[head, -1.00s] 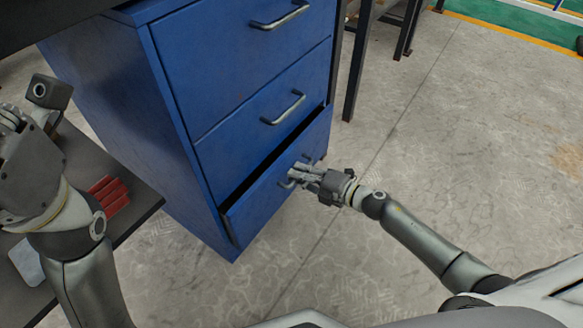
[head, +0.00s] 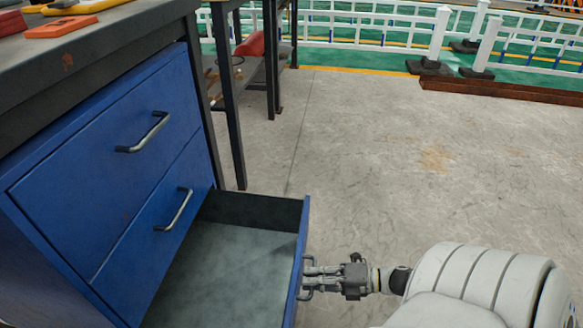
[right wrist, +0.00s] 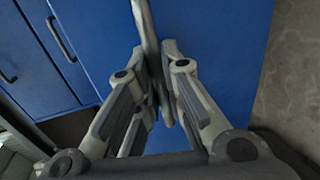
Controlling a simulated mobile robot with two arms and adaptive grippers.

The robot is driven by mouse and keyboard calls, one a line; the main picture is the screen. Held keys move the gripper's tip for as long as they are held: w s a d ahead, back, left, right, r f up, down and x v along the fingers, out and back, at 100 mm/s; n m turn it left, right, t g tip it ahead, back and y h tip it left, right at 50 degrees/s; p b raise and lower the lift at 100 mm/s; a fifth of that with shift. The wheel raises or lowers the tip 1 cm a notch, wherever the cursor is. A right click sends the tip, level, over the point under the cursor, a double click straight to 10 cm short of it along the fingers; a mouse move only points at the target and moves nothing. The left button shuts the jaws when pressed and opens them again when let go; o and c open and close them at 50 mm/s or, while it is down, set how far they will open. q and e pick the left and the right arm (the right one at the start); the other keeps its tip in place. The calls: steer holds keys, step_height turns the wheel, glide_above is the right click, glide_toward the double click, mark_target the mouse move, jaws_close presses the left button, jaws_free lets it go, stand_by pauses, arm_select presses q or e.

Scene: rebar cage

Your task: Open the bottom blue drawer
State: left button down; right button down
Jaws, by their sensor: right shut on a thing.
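The bottom blue drawer (head: 301,240) stands pulled well out of the blue cabinet (head: 92,182), and its empty grey inside shows in the head view. My right gripper (head: 308,277) is at the outer side of the drawer's front, shut on the drawer's metal handle (head: 304,292). In the right wrist view the handle (right wrist: 146,30) runs down between the fingers of my gripper (right wrist: 160,85), in front of the blue drawer front (right wrist: 215,50). My left gripper is not in view.
Two closed blue drawers with handles sit above the open one. A dark workbench top (head: 90,55) with orange and yellow items covers the cabinet. Dark table legs (head: 228,100) stand behind. The concrete floor (head: 400,160) to the right is clear up to white railings (head: 370,28).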

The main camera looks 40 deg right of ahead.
steer(key=shift+s+d, duration=0.4)
steer(key=shift+s, duration=0.15)
steer(key=c, duration=1.5)
jaws_free()
steer(key=v, duration=1.2)
